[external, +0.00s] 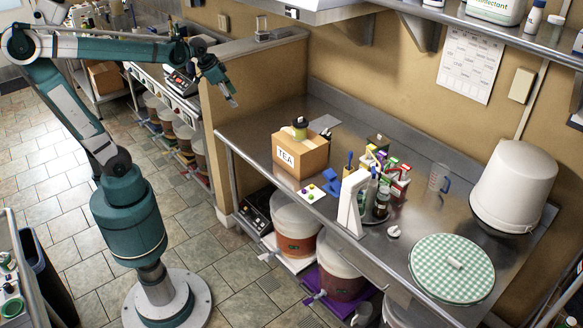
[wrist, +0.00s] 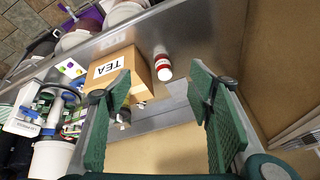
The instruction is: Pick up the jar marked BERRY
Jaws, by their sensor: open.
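No label reading BERRY is legible in either view. A small dark jar with a yellowish band (external: 299,127) shows at the cardboard box marked TEA (external: 300,157) in the external view. In the wrist view a white-capped jar with a red label (wrist: 162,66) is beside the TEA box (wrist: 118,70); its lettering is too small to read. My gripper (external: 232,101) is raised, left of the box in the external view and apart from it. In the wrist view my gripper (wrist: 160,82) is open, its green pads wide apart with nothing held between them.
The steel counter (external: 250,135) holds a cluster of bottles and cartons (external: 385,180), a measuring cup (external: 439,178), a white bucket (external: 513,185) and a checkered round cover (external: 451,268). A partition wall (external: 255,80) stands near my gripper. Ferment buckets (external: 297,225) sit below.

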